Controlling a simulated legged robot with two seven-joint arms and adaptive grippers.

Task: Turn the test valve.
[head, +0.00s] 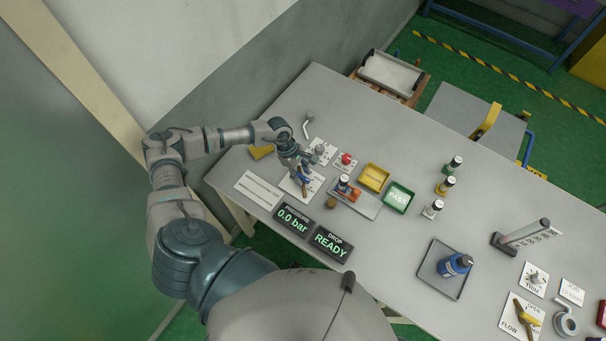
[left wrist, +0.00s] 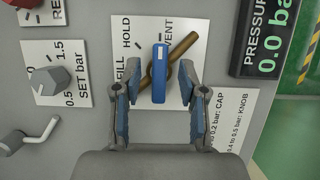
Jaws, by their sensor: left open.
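The test valve sits on a white plate marked FILL, HOLD and VENT (left wrist: 127,30). It shows a blue grip (left wrist: 159,75) and a slanted bronze bar (left wrist: 184,45) that runs up to the right, towards VENT. My left gripper (left wrist: 157,88) is open, with one blue-padded finger on each side of the blue grip and a gap showing on both sides. In the head view my left gripper (head: 301,170) is low over the valve plate (head: 290,186) and hides part of it. My right gripper is not in view.
A set knob (left wrist: 49,80) and a bent metal lever (left wrist: 14,143) are close by.

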